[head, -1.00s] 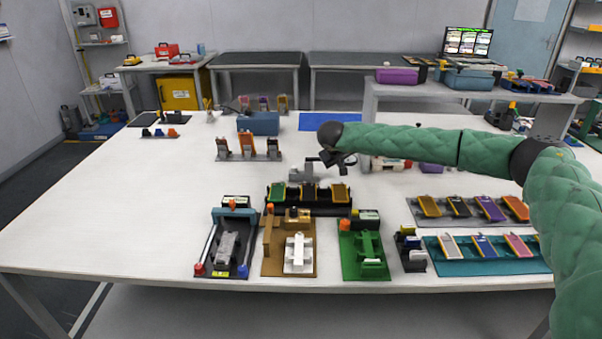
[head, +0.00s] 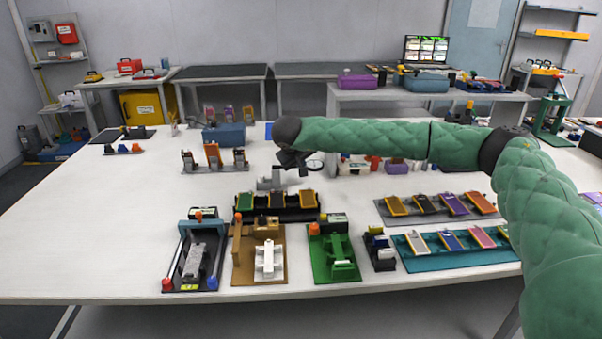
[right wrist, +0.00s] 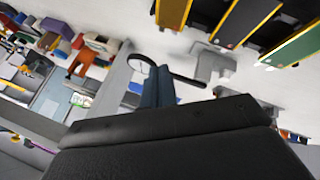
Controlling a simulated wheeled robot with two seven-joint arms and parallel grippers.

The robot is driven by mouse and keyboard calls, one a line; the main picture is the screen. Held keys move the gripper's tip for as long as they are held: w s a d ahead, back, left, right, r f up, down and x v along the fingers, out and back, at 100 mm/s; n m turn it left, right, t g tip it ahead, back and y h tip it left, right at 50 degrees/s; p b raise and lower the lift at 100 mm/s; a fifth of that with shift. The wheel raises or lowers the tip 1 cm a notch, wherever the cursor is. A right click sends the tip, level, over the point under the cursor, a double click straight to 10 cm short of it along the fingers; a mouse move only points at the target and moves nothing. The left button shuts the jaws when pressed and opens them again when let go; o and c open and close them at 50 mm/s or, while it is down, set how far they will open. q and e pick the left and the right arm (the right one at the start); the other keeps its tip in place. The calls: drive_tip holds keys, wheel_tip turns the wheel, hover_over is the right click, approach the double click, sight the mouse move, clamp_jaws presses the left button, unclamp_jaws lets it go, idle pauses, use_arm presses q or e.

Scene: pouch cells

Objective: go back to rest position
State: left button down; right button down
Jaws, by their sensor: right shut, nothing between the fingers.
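My right arm, in padded green sleeves, reaches in from the right in the head view. Its dark gripper (head: 293,162) is shut and empty above the middle of the white table. It hangs just behind a small grey stand (head: 270,181) and a round magnifier ring (head: 315,163). In the right wrist view the shut fingers (right wrist: 157,88) point up the picture. The ring (right wrist: 140,66) shows close beside them, and I cannot tell if they touch. My left gripper is not in view.
Along the front of the white table (head: 90,240) stand a blue-handled fixture (head: 195,258), a brown one (head: 258,250) and a green one (head: 333,252). A teal tray (head: 455,260) and a grey tray (head: 440,213) hold coloured cells at right. The table's left side is mostly clear.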

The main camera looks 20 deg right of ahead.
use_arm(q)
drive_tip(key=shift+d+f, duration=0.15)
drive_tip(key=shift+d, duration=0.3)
use_arm(e)
drive_tip(key=shift+s+a+r, duration=0.2)
drive_tip(key=shift+s+r, duration=0.6)
drive_tip(key=shift+r, duration=0.25)
